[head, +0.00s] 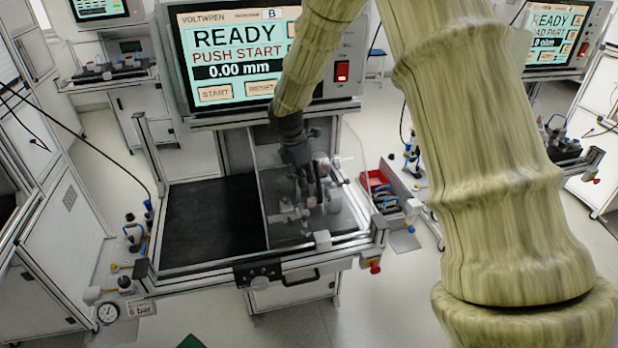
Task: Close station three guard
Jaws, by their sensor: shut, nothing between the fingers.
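The station in front of me has a bench with a metal frame (205,270) and a black work surface (205,222). A clear panel (262,205), which looks like the guard, shows by its thin edges over the right half of the bench. Its exact position is hard to tell. My gripper (312,192) points down over that right half, shut and empty, near a small metal fixture (290,216). Whether it touches the panel or the fixture cannot be told. No station number is readable; the screen (238,55) shows "B", "READY", "PUSH START" and "0.00 mm".
A red bin (373,179) stands right of the bench. A red knob (375,267) sits at the front right corner, and a pressure gauge (107,313) at the front left. Similar stations stand at the back left and right. My arm crosses the upper right.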

